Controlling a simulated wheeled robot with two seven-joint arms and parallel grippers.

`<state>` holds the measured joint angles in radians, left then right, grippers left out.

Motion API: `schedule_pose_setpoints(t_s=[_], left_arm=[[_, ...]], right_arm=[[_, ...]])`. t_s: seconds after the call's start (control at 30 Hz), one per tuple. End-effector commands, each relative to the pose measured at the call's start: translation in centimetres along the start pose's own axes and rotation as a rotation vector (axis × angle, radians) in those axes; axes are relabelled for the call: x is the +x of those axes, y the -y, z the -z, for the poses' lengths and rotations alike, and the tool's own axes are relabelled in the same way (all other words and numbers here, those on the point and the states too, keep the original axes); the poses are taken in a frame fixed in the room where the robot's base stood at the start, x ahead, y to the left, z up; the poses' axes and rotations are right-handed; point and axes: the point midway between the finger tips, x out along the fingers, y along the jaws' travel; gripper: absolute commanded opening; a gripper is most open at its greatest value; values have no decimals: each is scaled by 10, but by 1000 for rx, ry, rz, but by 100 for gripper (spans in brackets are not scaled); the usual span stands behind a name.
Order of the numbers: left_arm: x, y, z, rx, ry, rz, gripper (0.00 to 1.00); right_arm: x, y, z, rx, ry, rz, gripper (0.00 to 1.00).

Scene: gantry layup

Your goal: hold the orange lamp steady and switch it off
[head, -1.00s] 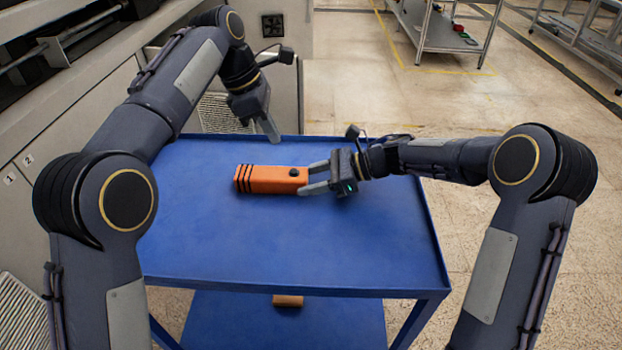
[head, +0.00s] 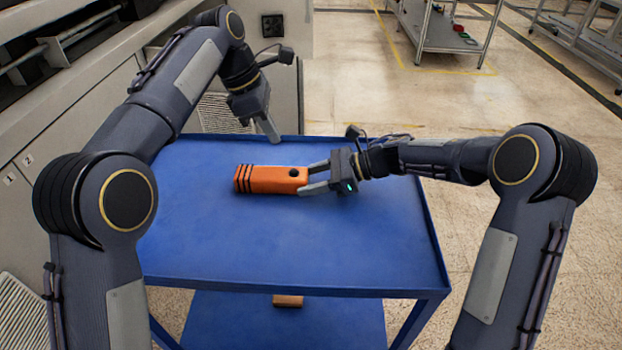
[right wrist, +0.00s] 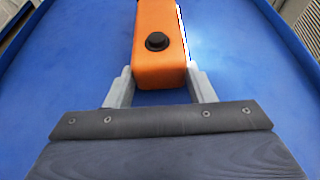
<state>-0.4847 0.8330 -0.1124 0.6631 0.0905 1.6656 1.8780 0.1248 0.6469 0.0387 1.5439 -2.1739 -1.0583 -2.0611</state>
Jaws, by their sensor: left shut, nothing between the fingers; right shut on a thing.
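The orange lamp (head: 265,180) lies on the blue cart top, with dark stripes at its left end and a round black button (head: 294,172) near its right end. My right gripper (head: 311,180) is shut on the lamp's right end. In the right wrist view the fingers (right wrist: 161,88) sit on both sides of the lamp (right wrist: 158,62), and the black button (right wrist: 157,41) shows uncovered on its upper face. My left gripper (head: 273,134) is shut and empty, pointing down near the cart's far edge, behind the lamp and apart from it.
The blue cart top (head: 300,245) is clear around the lamp and has a low rim. A small brown block (head: 288,300) lies on the lower shelf. A grey machine (head: 60,110) stands at the left, and metal shelving (head: 440,30) stands at the back right.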

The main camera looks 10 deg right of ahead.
Motion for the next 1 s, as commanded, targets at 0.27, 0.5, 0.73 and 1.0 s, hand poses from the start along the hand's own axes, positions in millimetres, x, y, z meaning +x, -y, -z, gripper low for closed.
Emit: schedule_pose_setpoints(t_s=[0.27, 0.5, 0.73, 1.0], left_arm=[[0, 0, 0, 0, 0, 0, 0], [0, 0, -2, 89, 16, -20, 0], [1, -2, -15, 545, 69, -149, 0], [0, 0, -30, 1190, 29, -382, 0]], right_arm=[[0, 0, -1, 0, 1, 0, 20], [0, 0, -1, 0, 1, 0, 20], [0, 0, 0, 0, 1, 0, 20], [0, 0, -1, 0, 1, 0, 20]])
